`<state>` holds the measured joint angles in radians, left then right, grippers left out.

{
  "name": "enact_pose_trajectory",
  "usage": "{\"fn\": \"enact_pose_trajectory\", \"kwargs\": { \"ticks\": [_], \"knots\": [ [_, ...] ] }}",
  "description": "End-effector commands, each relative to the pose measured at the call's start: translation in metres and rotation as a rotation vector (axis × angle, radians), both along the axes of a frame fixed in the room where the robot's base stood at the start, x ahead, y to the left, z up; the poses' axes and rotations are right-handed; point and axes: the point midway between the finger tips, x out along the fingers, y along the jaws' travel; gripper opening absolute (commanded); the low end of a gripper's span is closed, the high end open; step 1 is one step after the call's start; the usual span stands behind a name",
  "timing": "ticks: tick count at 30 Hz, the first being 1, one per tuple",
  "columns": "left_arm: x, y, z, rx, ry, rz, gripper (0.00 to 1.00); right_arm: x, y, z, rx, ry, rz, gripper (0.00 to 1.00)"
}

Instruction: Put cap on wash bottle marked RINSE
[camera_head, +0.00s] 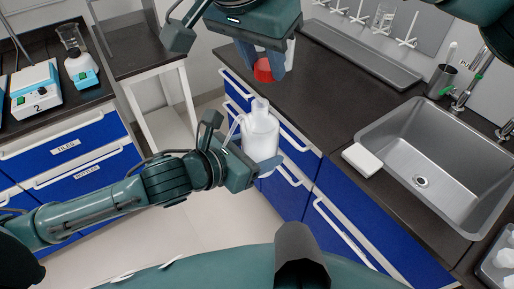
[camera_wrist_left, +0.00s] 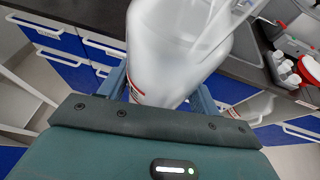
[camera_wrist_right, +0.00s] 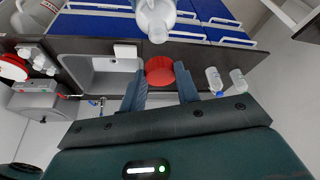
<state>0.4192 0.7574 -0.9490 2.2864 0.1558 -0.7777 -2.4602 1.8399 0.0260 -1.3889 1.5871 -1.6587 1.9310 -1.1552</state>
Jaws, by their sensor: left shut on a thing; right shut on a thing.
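A translucent white wash bottle (camera_head: 261,132) stands upright in my left gripper (camera_head: 262,163), off the counter. The bottle fills the top of the left wrist view (camera_wrist_left: 165,55), between the fingers. Its marking cannot be read. My right gripper (camera_head: 262,63) comes from above and is shut on a red cap (camera_head: 263,73). The cap is above the bottle's neck, with a gap between them. In the right wrist view the cap (camera_wrist_right: 160,70) sits between the fingertips, and the bottle (camera_wrist_right: 156,18) is beyond it.
A dark counter (camera_head: 310,85) with blue drawers lies behind the bottle. A steel sink (camera_head: 425,170) is at the right, with a white block (camera_head: 362,160) at its edge. A grey drying tray (camera_head: 362,55) is at the back. Lab devices (camera_head: 36,98) stand at the left.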

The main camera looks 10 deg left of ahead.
Motion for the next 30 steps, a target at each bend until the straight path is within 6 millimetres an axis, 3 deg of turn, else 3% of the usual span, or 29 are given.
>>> {"fn": "enact_pose_trajectory", "kwargs": {
  "ticks": [5,17,30],
  "knots": [
    [0.000,0.000,0.002,-0.003,-0.005,-0.001,0.50,-0.006,0.008,0.009,-0.001,0.001,-0.031,0.11],
    [0.000,-0.001,0.002,-0.003,-0.005,-0.001,0.50,-0.006,0.008,0.007,0.001,0.002,-0.030,0.11],
    [0.000,-0.001,0.002,-0.003,-0.005,-0.001,0.50,-0.005,0.008,-0.027,0.000,0.003,-0.031,0.11]
  ]
}}
